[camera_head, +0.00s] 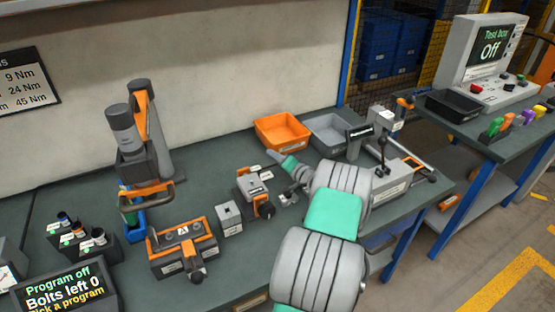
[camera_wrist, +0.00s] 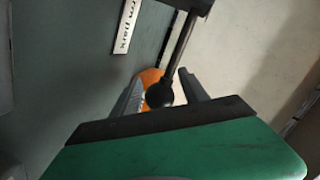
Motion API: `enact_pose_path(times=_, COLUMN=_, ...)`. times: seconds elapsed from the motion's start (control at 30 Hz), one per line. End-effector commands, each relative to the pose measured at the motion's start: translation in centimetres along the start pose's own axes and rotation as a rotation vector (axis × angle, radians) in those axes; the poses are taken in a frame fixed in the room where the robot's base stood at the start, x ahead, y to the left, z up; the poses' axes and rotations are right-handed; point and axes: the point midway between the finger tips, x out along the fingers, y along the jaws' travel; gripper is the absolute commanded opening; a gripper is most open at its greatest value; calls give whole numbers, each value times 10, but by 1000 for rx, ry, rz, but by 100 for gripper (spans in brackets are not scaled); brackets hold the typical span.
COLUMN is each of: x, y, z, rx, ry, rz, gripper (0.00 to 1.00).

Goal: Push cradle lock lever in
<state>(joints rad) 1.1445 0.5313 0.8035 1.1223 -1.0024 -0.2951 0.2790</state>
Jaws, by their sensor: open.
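In the wrist view my gripper (camera_wrist: 160,84) has its two grey fingers apart. A black ball-ended lever (camera_wrist: 160,96) shows between them in the picture, its dark rod rising to a dark block at the top. I cannot tell whether either finger touches it, or which fixture it belongs to. In the head view an orange and grey cradle (camera_head: 183,244) with a dark knob at its front stands on the bench, left of my arm. A smaller grey and orange fixture (camera_head: 254,186) with a dark knob is nearer my gripper. My wrist partly hides the gripper there.
An orange bin (camera_head: 282,131) and a grey bin (camera_head: 328,134) stand at the back. A press-like fixture (camera_head: 392,185) stands right of my arm. An upright tool (camera_head: 124,135) stands at left, near a screen (camera_head: 65,290). The wall closes off the back.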

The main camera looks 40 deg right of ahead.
Motion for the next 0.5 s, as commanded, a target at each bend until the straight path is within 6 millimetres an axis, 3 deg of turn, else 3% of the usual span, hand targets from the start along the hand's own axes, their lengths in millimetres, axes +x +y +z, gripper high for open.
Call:
enact_pose_path(times=0.13, x=0, y=0, z=0, rx=0, ry=0, rz=0, gripper=52)
enact_pose_path(times=0.5, x=0, y=0, z=0, rx=-1, ry=0, rz=0, gripper=22)
